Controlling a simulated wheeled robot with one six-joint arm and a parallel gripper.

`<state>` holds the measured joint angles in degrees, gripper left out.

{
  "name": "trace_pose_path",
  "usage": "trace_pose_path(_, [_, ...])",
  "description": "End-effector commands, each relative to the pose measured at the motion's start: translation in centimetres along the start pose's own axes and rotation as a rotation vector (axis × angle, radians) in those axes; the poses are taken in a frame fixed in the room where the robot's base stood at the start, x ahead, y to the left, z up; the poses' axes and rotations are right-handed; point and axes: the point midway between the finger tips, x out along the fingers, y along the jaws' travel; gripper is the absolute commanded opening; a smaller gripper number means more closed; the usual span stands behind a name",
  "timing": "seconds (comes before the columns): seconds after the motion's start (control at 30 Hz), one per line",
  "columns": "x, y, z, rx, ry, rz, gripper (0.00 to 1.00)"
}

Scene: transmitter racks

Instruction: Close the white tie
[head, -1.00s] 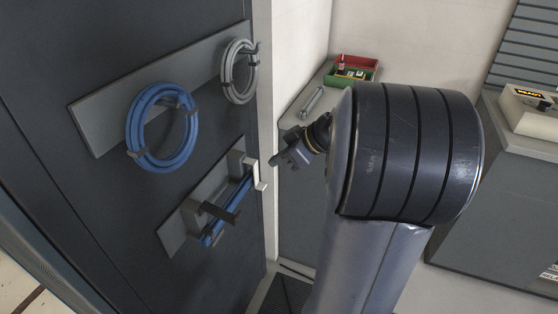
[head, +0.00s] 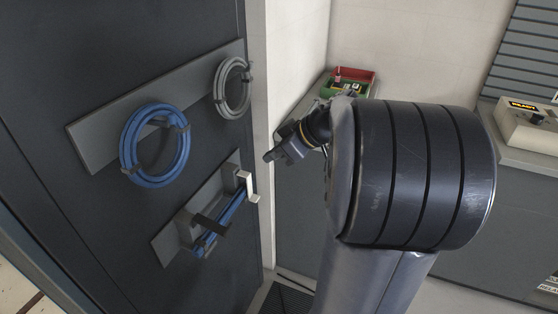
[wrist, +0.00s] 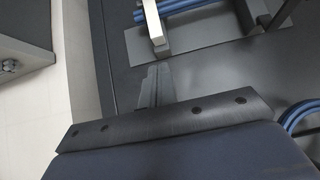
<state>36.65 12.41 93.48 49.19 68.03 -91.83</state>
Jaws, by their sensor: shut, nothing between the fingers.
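The white tie (head: 250,188) is a bent light strip at the right end of the lower grey plate (head: 165,245) on the dark cabinet door. It stands out from the plate beside the blue cable bundle (head: 232,208). In the wrist view the white tie (wrist: 153,22) points down toward my fingers from the top. My gripper (head: 269,157) is shut and empty, to the right of and slightly above the tie in the head view. In the wrist view my gripper (wrist: 155,88) lies just below the tie's end; I cannot tell whether they touch.
A dark tie (head: 208,221) juts out at the plate's left end; it also shows in the wrist view (wrist: 280,14). Above hang a blue cable coil (head: 128,155) and a grey coil (head: 219,92). A red and green tray (head: 372,84) sits on the counter behind my arm.

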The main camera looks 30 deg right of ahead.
Motion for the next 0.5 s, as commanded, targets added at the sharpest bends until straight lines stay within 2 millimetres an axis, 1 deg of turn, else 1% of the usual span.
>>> trace_pose_path(0.03, [-0.2, 0.1, 1.8, 0.011, -0.003, 0.004, 0.00])
trace_pose_path(0.2, [-1.7, 0.1, 4.7, 0.011, -0.003, 0.004, 0.00])
trace_pose_path(0.4, [-3.2, 0.0, 7.4, 0.010, -0.003, 0.002, 0.00])
trace_pose_path(0.5, [-3.7, 0.0, 8.2, 0.008, -0.003, 0.001, 0.00])
